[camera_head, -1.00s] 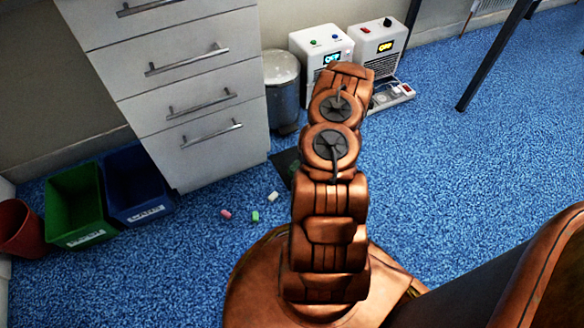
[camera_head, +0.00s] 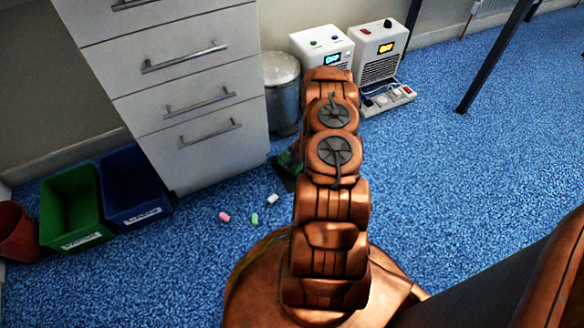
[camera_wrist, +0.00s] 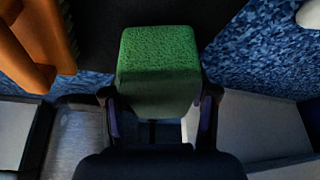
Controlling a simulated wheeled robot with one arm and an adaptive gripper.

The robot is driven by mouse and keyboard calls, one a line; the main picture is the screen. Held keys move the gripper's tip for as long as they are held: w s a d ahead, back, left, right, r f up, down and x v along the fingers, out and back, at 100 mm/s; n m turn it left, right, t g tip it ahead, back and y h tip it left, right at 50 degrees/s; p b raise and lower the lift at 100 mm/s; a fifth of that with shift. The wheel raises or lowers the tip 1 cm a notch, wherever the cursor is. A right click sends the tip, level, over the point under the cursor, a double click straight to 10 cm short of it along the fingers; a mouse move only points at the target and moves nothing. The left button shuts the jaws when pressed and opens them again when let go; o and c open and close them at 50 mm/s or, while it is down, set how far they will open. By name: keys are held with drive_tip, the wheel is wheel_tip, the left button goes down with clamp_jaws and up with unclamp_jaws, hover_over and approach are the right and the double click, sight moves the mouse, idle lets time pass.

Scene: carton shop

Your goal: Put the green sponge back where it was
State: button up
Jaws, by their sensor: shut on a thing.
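My gripper (camera_wrist: 158,104) is shut on the green sponge (camera_wrist: 160,52) in the wrist view. The sponge is a block with a rough green top, and a finger presses on each side of it. A dark flat patch (camera_wrist: 97,35) shows behind the sponge, on the blue carpet. I cannot tell whether the sponge touches it. In the head view my arm hides the gripper. Something green (camera_head: 289,160) shows just left of my arm, over the dark patch (camera_head: 287,181) by the drawer unit's corner.
A white drawer unit (camera_head: 190,93) stands left of my arm, with a metal bin (camera_head: 282,95) beside it. Green (camera_head: 70,208) and blue (camera_head: 133,187) bins stand left. Pink (camera_head: 224,217), green (camera_head: 254,219) and white (camera_head: 272,198) small pieces lie on open carpet. A power strip (camera_head: 388,99) lies behind.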

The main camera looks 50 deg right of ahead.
wheel_tip(320, 180, down, 3)
drive_tip(key=shift+f+b, duration=0.1)
drive_tip(key=shift+b, duration=0.65)
drive_tip(key=o, duration=1.5)
drive_tip(key=shift+o, duration=0.2)
